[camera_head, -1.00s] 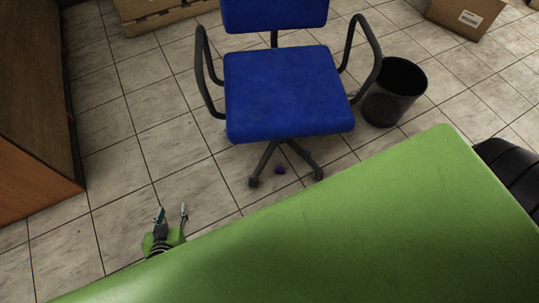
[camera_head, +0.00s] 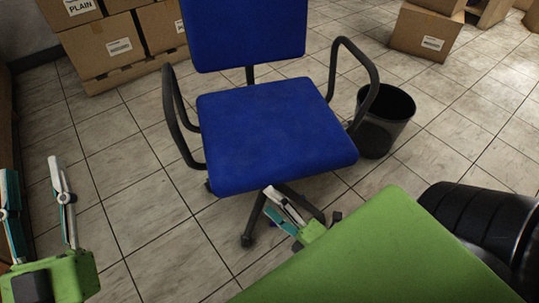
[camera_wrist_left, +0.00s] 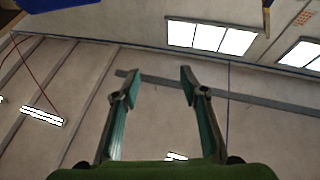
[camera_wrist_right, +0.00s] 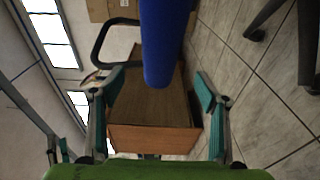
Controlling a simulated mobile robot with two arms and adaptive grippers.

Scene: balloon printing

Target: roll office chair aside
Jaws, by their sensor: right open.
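The office chair has a blue seat (camera_head: 270,135), a blue backrest (camera_head: 245,30), black looped armrests and a dark wheeled base. It stands upright on the tiled floor. My right gripper (camera_head: 272,200) is open at the seat's front edge. In the right wrist view the seat (camera_wrist_right: 162,45) runs down between the spread fingers (camera_wrist_right: 148,82); I cannot tell whether they touch it. My left gripper (camera_head: 32,172) is raised at the left, open and apart from the chair. The left wrist view shows its spread fingers (camera_wrist_left: 152,80) empty, facing the ceiling.
A black waste bin (camera_head: 382,120) stands close beside the chair's right armrest. Cardboard boxes (camera_head: 118,45) are stacked behind on the left, and another box (camera_head: 425,32) stands at the back right. A brown wooden cabinet (camera_wrist_right: 150,138) shows in the right wrist view. Floor left of the chair is clear.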

